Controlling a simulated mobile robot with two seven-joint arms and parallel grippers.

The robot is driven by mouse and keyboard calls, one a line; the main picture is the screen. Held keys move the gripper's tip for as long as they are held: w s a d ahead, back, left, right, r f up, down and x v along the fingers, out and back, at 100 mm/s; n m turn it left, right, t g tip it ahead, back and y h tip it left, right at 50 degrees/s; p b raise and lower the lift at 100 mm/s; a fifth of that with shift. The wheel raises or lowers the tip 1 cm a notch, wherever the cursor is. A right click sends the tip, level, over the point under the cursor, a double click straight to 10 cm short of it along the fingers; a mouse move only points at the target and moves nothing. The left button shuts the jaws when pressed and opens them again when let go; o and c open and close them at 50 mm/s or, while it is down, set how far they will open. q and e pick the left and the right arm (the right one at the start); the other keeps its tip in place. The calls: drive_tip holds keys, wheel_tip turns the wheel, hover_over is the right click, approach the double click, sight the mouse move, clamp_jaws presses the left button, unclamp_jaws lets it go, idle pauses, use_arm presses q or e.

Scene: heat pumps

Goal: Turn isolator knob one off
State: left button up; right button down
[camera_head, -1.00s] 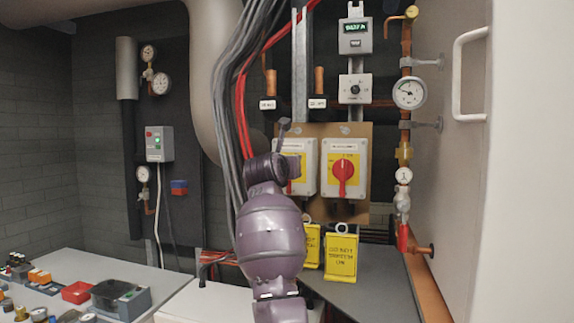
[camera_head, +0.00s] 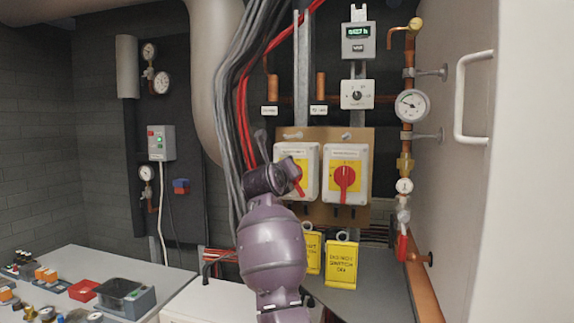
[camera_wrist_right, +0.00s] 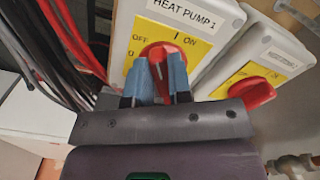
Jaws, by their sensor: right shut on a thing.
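Isolator one is the left white box (camera_head: 311,158) with a yellow plate. Its label reads HEAT PUMP 1 in the right wrist view (camera_wrist_right: 195,12), with OFF at the left of the plate and I ON at the upper right. My right gripper (camera_head: 287,177) is at its red knob (camera_head: 299,186). In the wrist view, the blue fingertips of my right gripper (camera_wrist_right: 160,72) are shut on the red knob (camera_wrist_right: 157,50), one on each side. They partly hide it. In the head view the knob's visible end slants down to the right. My left gripper is not in view.
A second isolator (camera_head: 345,158) with a red knob (camera_head: 344,178) pointing down stands close to the right. Black and red cables (camera_head: 243,95) run close on the left. A white cabinet door with a handle (camera_head: 463,95) is at the right.

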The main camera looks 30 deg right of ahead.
drive_tip(key=n, duration=0.3)
drive_tip(key=f+n, duration=0.1)
drive_tip(key=n, duration=0.7)
drive_tip(key=shift+w+a+f, duration=0.15)
drive_tip(key=shift+w+a, duration=0.1)
drive_tip(key=shift+w, duration=0.05)
drive_tip(key=shift+n, duration=0.5)
drive_tip(key=c, duration=1)
unclamp_jaws()
drive_tip(key=shift+c, duration=0.2)
drive_tip(key=b+v, duration=0.2)
drive_tip(key=v, duration=0.9)
drive_tip(key=shift+d, duration=0.1)
